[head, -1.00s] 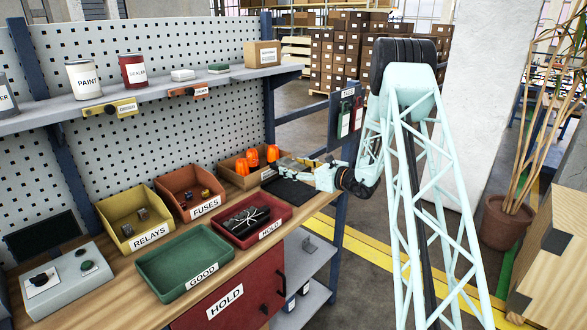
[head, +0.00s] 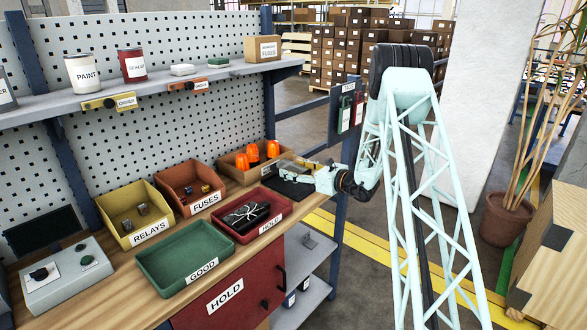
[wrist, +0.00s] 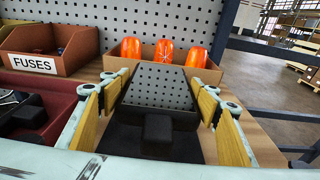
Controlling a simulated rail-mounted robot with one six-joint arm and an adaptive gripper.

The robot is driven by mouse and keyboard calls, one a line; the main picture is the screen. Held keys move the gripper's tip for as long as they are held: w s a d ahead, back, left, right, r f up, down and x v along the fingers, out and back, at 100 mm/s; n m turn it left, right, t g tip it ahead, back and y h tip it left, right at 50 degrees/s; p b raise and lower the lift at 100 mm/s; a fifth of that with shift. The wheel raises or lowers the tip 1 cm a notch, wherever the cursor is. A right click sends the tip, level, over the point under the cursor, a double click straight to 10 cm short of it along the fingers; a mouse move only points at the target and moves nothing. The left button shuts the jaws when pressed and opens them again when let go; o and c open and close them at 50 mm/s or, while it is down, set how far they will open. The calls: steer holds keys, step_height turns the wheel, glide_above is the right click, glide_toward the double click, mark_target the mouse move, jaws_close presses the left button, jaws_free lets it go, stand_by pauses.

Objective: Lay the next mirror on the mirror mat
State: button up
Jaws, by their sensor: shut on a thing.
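My gripper (head: 296,168) is at the back right of the bench, over the black mirror mat (head: 286,188). In the wrist view its yellow-padded fingers (wrist: 158,108) are shut on a black-backed mirror (wrist: 160,84), whose face reflects the perforated panel. A dark block (wrist: 158,128) shows at the mirror's near edge. The mat (wrist: 190,146) shows below the mirror. I cannot tell whether the mirror touches the mat. Dark pieces with white crack-like lines (head: 246,215) lie in the red HOLD tray (head: 272,229).
A cardboard bin of orange beacons (head: 240,177) stands just behind the mat. FUSES (head: 185,170) and RELAYS (head: 112,213) bins stand to the left. The green GOOD tray (head: 160,286) in front looks empty. The bench edge is close on the mat's right.

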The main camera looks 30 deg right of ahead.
mark_target(294, 185)
steer(key=shift+f+b, duration=0.95)
steer(key=shift+f, duration=1.35)
steer(key=shift+f, duration=0.2)
steer(key=o, duration=1.1)
steer(key=shift+o, duration=0.2)
steer(key=shift+s, duration=0.1)
steer(key=v, duration=0.9)
steer(key=shift+s+d, duration=0.15)
steer(key=shift+s, duration=0.15)
steer(key=shift+v, duration=1.1)
steer(key=shift+r, duration=0.15)
